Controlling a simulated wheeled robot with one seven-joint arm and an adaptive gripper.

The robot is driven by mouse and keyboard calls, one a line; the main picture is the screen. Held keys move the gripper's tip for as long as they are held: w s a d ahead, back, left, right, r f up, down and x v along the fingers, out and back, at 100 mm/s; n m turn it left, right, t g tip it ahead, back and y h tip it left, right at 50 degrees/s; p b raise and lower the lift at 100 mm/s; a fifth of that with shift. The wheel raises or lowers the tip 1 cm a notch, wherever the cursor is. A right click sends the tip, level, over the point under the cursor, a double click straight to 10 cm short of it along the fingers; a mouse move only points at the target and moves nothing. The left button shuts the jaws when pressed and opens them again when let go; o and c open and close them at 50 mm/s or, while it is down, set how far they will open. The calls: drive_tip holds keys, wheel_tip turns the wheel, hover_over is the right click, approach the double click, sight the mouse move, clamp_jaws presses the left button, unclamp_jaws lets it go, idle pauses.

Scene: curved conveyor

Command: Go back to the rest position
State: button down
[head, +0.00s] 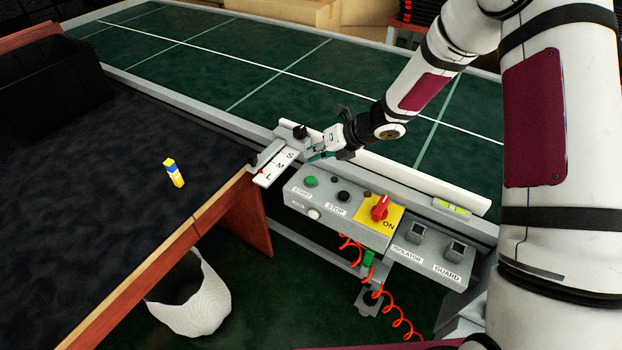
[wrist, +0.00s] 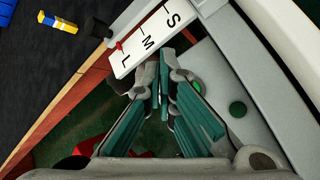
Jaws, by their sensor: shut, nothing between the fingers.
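My gripper (head: 322,152) is shut and empty. It is over the left end of the grey control box (head: 330,212), close to the white S-M-L plate (head: 275,165). In the wrist view the teal-padded fingers of my gripper (wrist: 175,75) are close together, with their tips beside the S-M-L plate (wrist: 145,42). A small red pointer (wrist: 119,46) shows at the plate's edge by the L. In the head view my arm reaches in from the right side.
A black bin (head: 50,85) is at the far left. The box carries buttons and a red knob (head: 380,207). A white basket (head: 198,305) is below. The green conveyor (head: 260,60) runs behind.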

idle(0.6)
drive_tip(key=w+d+r+m+t+h, duration=0.25)
drive_tip(key=d+r+m+h, duration=0.25)
drive_tip(key=d+r+m, duration=0.55)
drive_tip(key=s+d+r+m+t+h+p, duration=0.1)
drive_tip(key=s+d+r+m+h, duration=0.1)
drive_tip(key=s+d+r+m, duration=0.35)
drive_tip(key=s+d+r+m+h, duration=0.2)
drive_tip(key=s+r+m+h, duration=0.1)
drive_tip(key=r, duration=0.5)
drive_tip(key=s+d+r+m+g+p, duration=0.1)
drive_tip(key=s+r+m, duration=0.2)
drive_tip(key=s+m, duration=0.65)
drive_tip(key=s+d+r+m+g, duration=0.15)
drive_tip(key=s+r+m, duration=0.35)
drive_tip(key=s, duration=0.8)
drive_tip(key=s+a+f+m+y, duration=0.1)
drive_tip(key=s+a+m, duration=0.1)
drive_tip(key=s+m, duration=0.1)
drive_tip(key=s+a+f+m+g, duration=0.1)
drive_tip(key=s+m, duration=0.2)
drive_tip(key=s, duration=0.3)
drive_tip(key=shift+s+a+f+y+p, duration=0.15)
drive_tip(key=shift+a+y+p, duration=0.15)
drive_tip(key=shift+a+y, duration=0.1)
